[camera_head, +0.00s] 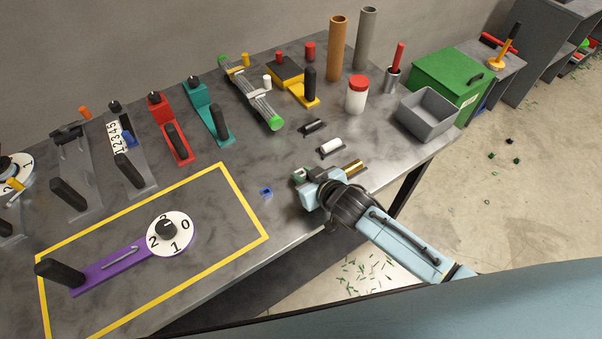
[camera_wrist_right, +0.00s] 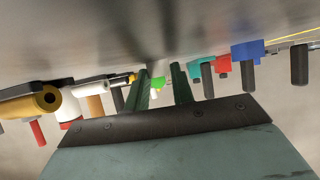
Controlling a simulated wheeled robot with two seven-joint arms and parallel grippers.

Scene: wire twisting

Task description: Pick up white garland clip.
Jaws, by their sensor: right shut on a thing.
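My right gripper (camera_head: 299,175) is low over the front edge of the grey table, its arm coming in from the lower right. It is shut on a small pale piece, which looks like the white garland clip but is mostly hidden by the fingers. In the right wrist view the two dark green fingers (camera_wrist_right: 163,88) stand a little apart, and the piece between them is hard to make out. The garland (camera_head: 258,100), a grey bundle with bright green ends and pale clips around it, lies farther back. My left gripper is not in view.
A white cylinder (camera_head: 330,146) and a brass cylinder (camera_head: 352,167) lie just behind the gripper. A small blue block (camera_head: 266,192) lies to its left. A yellow-taped area (camera_head: 231,187) holds a purple dial tool (camera_head: 115,266). A grey bin (camera_head: 428,112) stands to the right.

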